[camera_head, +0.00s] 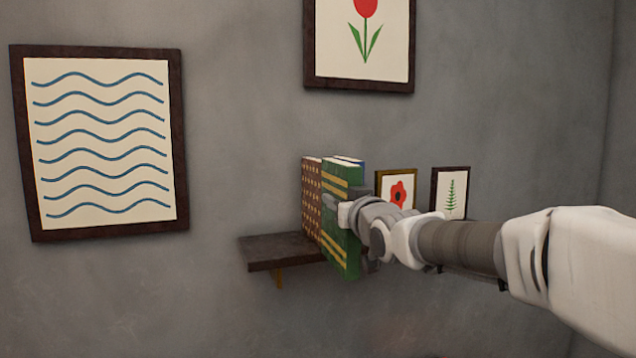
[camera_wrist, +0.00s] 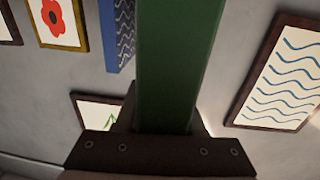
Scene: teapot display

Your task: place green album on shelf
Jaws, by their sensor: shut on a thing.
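The green album (camera_head: 340,243) has yellow stripes and stands upright in my gripper (camera_head: 340,203) at the dark wooden shelf (camera_head: 272,249). In the wrist view the green album (camera_wrist: 178,60) fills the middle, between the fingers of my gripper (camera_wrist: 165,130). My gripper is shut on it. The album's lower edge reaches below the shelf's board in the head view, and it looks to be in front of the shelf. I cannot tell whether it touches the shelf. My arm and the album hide the right part of the shelf.
A brown dotted book (camera_head: 311,197) stands on the shelf just left of the album. A blue book (camera_wrist: 118,35) is close by. Small framed pictures of a red flower (camera_head: 397,192) and a fern (camera_head: 451,195) are to the right. The shelf's left end is bare.

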